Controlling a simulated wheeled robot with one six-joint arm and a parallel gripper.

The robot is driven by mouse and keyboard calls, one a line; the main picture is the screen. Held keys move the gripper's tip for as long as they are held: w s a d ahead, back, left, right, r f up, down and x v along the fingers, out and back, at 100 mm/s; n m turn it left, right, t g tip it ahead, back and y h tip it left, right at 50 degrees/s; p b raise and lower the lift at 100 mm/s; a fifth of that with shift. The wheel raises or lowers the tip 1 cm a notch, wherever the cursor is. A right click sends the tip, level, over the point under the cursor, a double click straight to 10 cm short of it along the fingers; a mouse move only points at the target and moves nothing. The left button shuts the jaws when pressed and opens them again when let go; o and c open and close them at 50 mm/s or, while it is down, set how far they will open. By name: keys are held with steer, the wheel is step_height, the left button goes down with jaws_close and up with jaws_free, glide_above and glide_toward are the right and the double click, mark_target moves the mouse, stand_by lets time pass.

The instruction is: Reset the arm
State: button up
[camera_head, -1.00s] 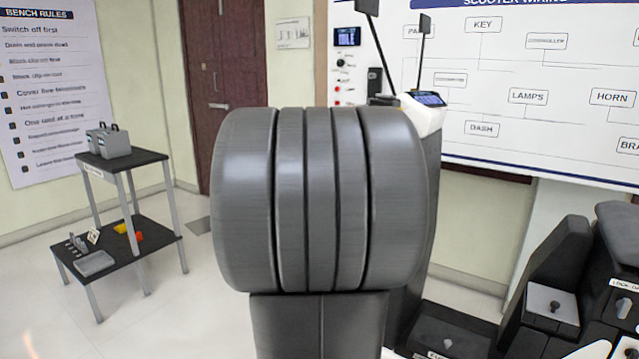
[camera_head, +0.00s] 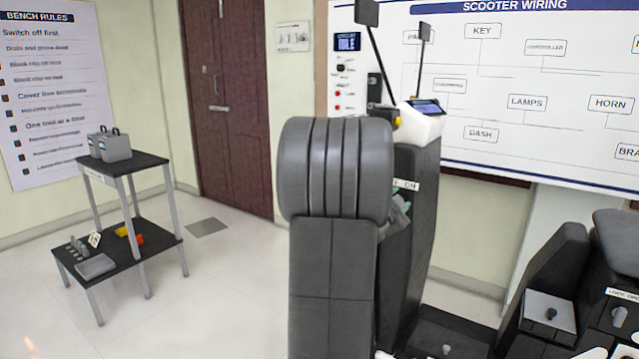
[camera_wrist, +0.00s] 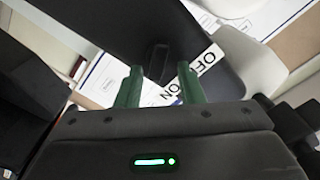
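My gripper (camera_wrist: 158,82) shows two green fingers spread apart in the wrist view, with nothing held between them. A small dark switch knob (camera_wrist: 157,62) on a black panel (camera_wrist: 110,22) shows beyond and between the fingertips, apart from both. A white label (camera_wrist: 205,62) with OFF and ON lies by it, partly behind the right finger.
The scooter column carries a white head with a display (camera_head: 425,107) and mirror stalks. Black scooter parts (camera_head: 560,265) stand at the lower right. A two-level black stand (camera_head: 130,165) with grey cases (camera_head: 110,145) is at the left. The floor between is clear.

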steer(key=n+p, duration=0.2)
steer(key=n, duration=0.1)
steer(key=n+p, duration=0.2)
steer(key=shift+w+a+r, duration=0.2)
steer(key=shift+a+r, duration=0.05)
steer(key=shift+r, duration=0.1)
steer(key=n+p, duration=0.2)
steer(key=n, duration=0.1)
steer(key=shift+w+a+p, duration=0.1)
steer(key=shift+a+p, duration=0.05)
steer(key=shift+p, duration=0.15)
steer(key=shift+a+n, duration=0.15)
steer(key=shift+n, duration=0.25)
steer(key=v, duration=0.7)
steer(key=shift+f+b, duration=0.2)
steer(key=shift+b, duration=0.15)
